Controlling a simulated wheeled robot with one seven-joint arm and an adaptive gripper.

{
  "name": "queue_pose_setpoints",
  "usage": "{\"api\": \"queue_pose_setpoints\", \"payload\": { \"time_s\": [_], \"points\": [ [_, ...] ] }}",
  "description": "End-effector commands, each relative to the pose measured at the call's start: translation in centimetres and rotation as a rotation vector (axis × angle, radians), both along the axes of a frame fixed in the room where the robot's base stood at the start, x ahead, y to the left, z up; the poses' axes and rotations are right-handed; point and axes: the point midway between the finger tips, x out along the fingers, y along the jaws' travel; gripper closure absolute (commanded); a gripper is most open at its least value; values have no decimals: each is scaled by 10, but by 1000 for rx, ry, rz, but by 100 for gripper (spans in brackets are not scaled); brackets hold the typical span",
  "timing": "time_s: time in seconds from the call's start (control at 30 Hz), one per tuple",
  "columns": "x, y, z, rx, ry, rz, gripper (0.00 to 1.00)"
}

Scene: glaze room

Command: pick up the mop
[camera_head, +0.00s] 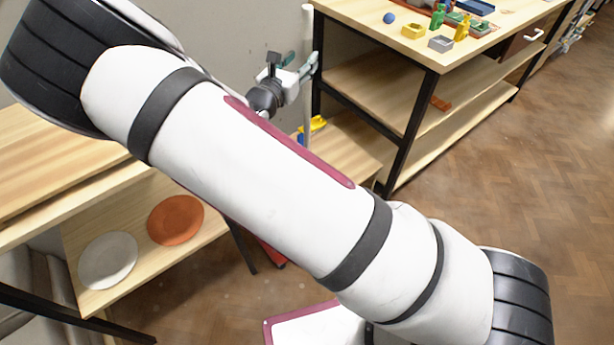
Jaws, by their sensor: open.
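A pale upright pole (307,28), which looks like the mop's handle, stands by the grey wall near the corner of the workbench. Its lower end and any mop head are hidden behind my arm. My gripper (312,67) is open at the pole, with its grey-green fingers overlapping the pole in this view. I cannot tell whether the pole lies between the fingers or whether they touch it. My white arm crosses the middle of the view.
A wooden workbench (345,12) with black legs holds small coloured items and trays. A yellow and blue object (318,124) sits low behind my arm. A shelf at left holds a white plate (108,260) and an orange plate (175,220). The herringbone floor (540,180) at right is clear.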

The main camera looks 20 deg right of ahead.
Motion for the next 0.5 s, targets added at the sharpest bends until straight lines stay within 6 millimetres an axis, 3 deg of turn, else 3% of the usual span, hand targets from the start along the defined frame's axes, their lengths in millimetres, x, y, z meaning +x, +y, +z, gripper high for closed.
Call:
{"api": "queue_pose_setpoints", "payload": {
  "time_s": [0.27, 0.5],
  "points": [
    [29, -25, -6, -2, -1, -2, 58],
    [32, -27, -6, -1, 1, 0, 58]
  ]
}}
